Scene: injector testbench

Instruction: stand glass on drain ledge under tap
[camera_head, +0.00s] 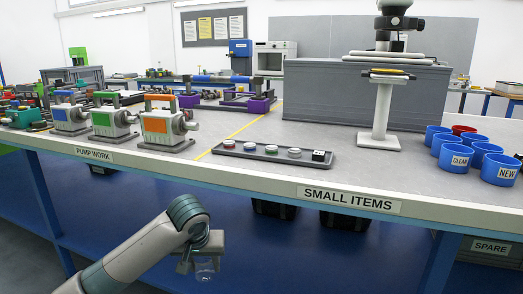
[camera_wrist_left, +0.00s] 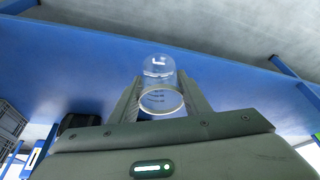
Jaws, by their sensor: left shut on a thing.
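A clear glass (camera_wrist_left: 158,72) is between the two fingers of my left gripper (camera_wrist_left: 160,100) in the left wrist view. The fingers are shut on its sides, and its round rim faces the gripper body. In the head view my left gripper (camera_head: 204,262) is low, in front of the bench and below its top edge. The glass (camera_head: 205,273) shows there only faintly at the fingers. I cannot make out a tap or a drain ledge in either view. My right gripper is not in view.
The bench (camera_head: 240,175) has a front edge above my left gripper. On it stand pump units (camera_head: 168,125), a tray of small parts (camera_head: 272,152), a white-footed stand (camera_head: 378,142) and blue cups (camera_head: 500,169). Dark bins (camera_head: 345,218) sit underneath.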

